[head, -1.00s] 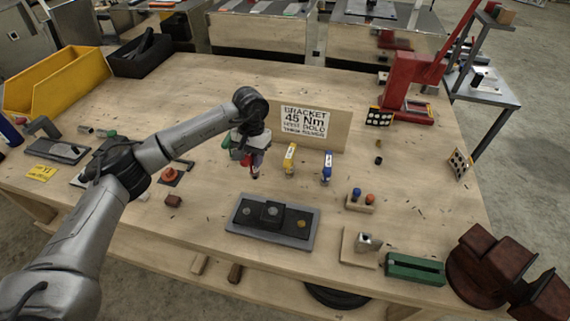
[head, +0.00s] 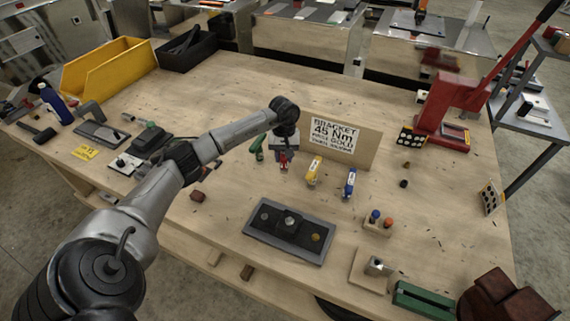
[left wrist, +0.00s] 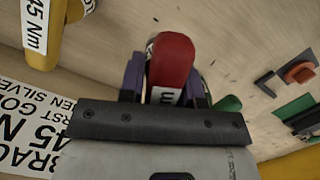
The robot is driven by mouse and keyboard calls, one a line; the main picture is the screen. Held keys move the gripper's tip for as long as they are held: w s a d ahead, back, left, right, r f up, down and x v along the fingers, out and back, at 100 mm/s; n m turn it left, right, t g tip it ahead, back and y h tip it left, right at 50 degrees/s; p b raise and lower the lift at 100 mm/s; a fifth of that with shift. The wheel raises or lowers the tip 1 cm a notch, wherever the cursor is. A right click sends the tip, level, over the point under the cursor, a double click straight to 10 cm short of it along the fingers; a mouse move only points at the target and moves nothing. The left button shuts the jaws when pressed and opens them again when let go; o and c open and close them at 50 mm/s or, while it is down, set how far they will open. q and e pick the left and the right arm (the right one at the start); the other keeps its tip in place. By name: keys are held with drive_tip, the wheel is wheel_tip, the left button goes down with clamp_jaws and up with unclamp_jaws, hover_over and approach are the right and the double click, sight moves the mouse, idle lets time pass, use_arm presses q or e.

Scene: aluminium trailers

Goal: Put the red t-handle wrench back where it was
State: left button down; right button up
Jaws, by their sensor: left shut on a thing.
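My left gripper (head: 284,150) is shut on the red t-handle wrench (head: 283,161), beside the left end of the torque sign. In the left wrist view the red handle (left wrist: 171,60) sits between the two fingers. The wrench's lower end is hidden, so I cannot tell whether it touches anything. The yellow wrench (head: 314,170) and the blue wrench (head: 350,183) stand to its right, apart from it. A green handle (head: 257,149) shows just to its left, partly behind my gripper. My right gripper is not in view.
The bracket sign (head: 335,143) stands close behind the wrenches. A dark fixture plate (head: 289,231) lies in front. A small block with blue and orange knobs (head: 378,223) is at front right. A red press (head: 447,110) stands at the right. The bench behind the sign is mostly clear.

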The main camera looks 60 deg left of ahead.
sight(284, 170)
use_arm(q)
drive_tip(key=shift+f, duration=1.9)
drive_tip(key=shift+f, duration=0.1)
drive_tip(key=c, duration=0.8)
unclamp_jaws()
drive_tip(key=r, duration=0.4)
drive_tip(key=a+r, duration=0.1)
drive_tip(key=r, duration=0.3)
drive_tip(key=w+r, duration=0.1)
drive_tip(key=r, duration=0.3)
drive_tip(key=shift+a, duration=0.25)
